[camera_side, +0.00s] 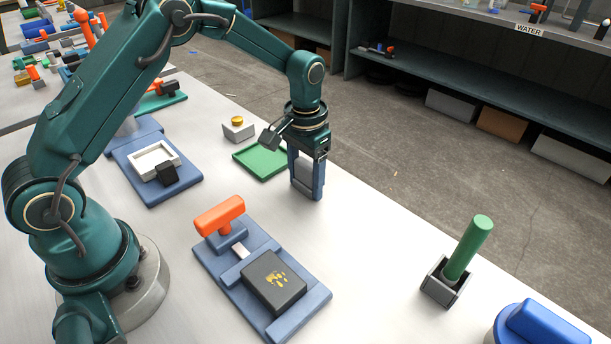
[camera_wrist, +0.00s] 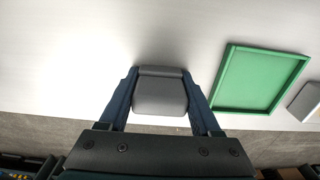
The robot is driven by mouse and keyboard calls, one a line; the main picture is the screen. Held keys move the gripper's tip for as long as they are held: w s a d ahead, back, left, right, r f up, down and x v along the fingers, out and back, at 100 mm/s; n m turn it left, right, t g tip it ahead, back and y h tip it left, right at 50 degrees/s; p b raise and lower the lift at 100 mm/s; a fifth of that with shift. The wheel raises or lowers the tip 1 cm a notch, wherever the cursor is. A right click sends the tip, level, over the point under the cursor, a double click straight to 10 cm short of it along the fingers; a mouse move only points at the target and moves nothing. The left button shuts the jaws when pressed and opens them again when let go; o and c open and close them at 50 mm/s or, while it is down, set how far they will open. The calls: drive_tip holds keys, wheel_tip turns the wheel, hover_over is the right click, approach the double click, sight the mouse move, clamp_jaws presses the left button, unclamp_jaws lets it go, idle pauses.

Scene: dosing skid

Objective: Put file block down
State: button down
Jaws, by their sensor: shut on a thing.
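My gripper (camera_side: 306,190) points down over the pale bench with its blue fingers shut on a grey block, which I take to be the file block (camera_wrist: 160,92). In the wrist view the block sits between the two fingers (camera_wrist: 160,105), with its darker grey upper face and rounded edges showing. In the side view the fingers hide much of the block. I cannot tell whether its underside touches the bench. A shallow green tray (camera_wrist: 223,86) lies to the right of the block in the wrist view, apart from it.
A blue fixture (camera_side: 315,302) with an orange handle (camera_side: 219,215) and a yellow-marked dark block (camera_side: 273,281) stands in front. A green rod (camera_side: 468,247) stands tilted in a grey holder at right. A yellow-topped button box (camera_side: 238,130) is behind the tray. Bench between gripper and rod is clear.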

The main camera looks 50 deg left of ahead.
sight(306, 163)
drive_tip(key=shift+f, duration=0.6)
drive_tip(key=shift+c, duration=0.4)
unclamp_jaws()
drive_tip(key=shift+s, duration=0.1)
wheel_tip(306, 163, up, 12)
drive_tip(key=shift+r, duration=1)
drive_tip(key=s+r+t, duration=0.3)
drive_tip(key=s+r, duration=0.3)
drive_tip(key=s, duration=0.4)
drive_tip(key=s+f+t, duration=0.2)
drive_tip(key=s+f, duration=0.1)
drive_tip(key=s, duration=0.5)
drive_tip(key=shift+s+t, duration=0.3)
drive_tip(key=shift+s, duration=0.1)
